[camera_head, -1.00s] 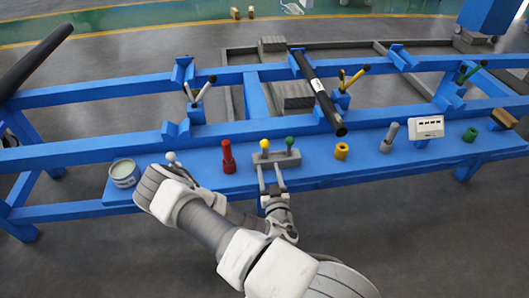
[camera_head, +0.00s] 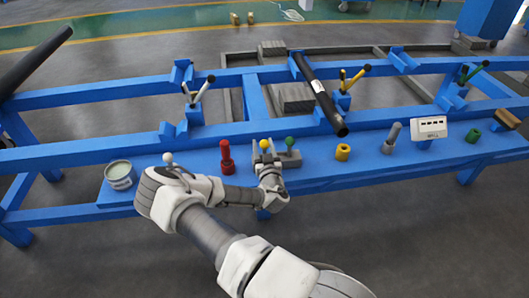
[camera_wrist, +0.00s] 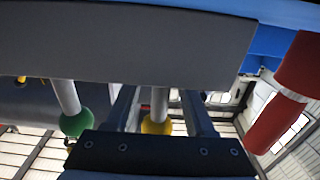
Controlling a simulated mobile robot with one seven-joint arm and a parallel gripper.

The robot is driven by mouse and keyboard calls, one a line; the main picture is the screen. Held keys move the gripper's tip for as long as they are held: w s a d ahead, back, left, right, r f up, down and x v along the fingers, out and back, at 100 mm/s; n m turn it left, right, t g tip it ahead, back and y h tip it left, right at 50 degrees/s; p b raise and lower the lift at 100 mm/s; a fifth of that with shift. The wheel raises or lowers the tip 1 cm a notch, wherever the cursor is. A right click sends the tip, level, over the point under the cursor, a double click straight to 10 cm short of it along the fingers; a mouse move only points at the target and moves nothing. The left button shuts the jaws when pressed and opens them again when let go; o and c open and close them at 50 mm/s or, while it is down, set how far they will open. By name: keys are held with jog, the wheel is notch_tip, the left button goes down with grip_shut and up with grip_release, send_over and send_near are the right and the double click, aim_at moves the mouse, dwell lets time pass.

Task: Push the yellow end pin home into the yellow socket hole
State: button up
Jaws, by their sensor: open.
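The yellow end pin (camera_head: 265,145), a pale stem with a yellow ball head, stands in a grey block (camera_head: 292,161) on the blue shelf. In the wrist view the yellow ball (camera_wrist: 157,127) and stem lie between the two fingers of my open gripper (camera_wrist: 160,108), with gaps on both sides. In the head view my gripper (camera_head: 263,150) is at the block, around the pin. A yellow ring-like socket (camera_head: 343,152) with a dark opening sits on the shelf to the right, apart from my gripper.
A green-headed pin (camera_head: 290,143) stands in the same block, close beside my gripper. A red cylinder (camera_head: 227,158) is just left. A grey cylinder (camera_head: 391,137), white box (camera_head: 427,129), green ring (camera_head: 472,134) and can (camera_head: 121,174) stand along the shelf. A black bar (camera_head: 318,92) lies across the rails.

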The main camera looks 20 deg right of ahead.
jog(key=shift+c, duration=0.3)
grip_shut()
